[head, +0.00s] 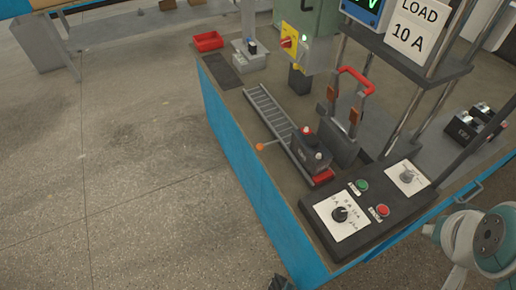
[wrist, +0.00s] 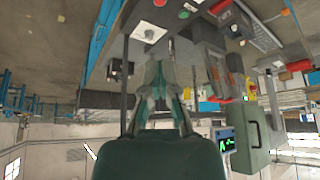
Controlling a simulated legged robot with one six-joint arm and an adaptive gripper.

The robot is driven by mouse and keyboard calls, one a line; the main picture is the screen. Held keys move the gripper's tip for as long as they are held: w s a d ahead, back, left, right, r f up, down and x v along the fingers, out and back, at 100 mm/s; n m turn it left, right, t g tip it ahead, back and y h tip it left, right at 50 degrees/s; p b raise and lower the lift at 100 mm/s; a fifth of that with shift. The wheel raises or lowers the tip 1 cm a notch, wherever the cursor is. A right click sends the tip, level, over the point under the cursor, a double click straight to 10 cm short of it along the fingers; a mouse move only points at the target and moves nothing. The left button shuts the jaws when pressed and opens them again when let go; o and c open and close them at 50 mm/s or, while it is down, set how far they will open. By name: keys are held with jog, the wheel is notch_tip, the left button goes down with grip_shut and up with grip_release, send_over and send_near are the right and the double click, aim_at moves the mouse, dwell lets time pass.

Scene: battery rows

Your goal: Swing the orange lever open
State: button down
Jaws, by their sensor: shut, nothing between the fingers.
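The orange lever (head: 260,147) is a thin rod with an orange ball at its end. In the head view it sticks out to the left from the slotted metal rail (head: 275,118), over the bench's left edge. A dark block (head: 311,146) with small terminals sits on the rail's near end, with a red piece (head: 323,177) beside it. I cannot make out the lever in the wrist view. My gripper (wrist: 158,75) shows in the wrist view, shut and empty, apart from the bench things. I cannot make out its fingers in the head view.
A red-handled frame (head: 356,80) stands right of the rail. A control panel (head: 345,210) with knobs and buttons lies at the near corner. A green box with a yellow-and-red switch (head: 289,42) stands behind. A red tray (head: 207,41) is at the far left. The floor (head: 120,170) left is clear.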

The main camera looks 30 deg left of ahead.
jog(key=w+a+f+m+t+y, duration=0.25)
jog(key=w+a+f, duration=0.35)
jog(key=w+a, duration=0.4)
jog(key=w+a+f+m+t+y, duration=0.1)
jog(key=w+a+f+m+t, duration=0.15)
jog(key=w+a+f, duration=0.65)
jog(key=s+a+f+m+t+y, duration=0.3)
jog(key=a+f+m+y, duration=0.2)
jog(key=a+f, duration=0.8)
jog(key=shift+f, duration=0.95)
jog(key=shift+s, duration=0.1)
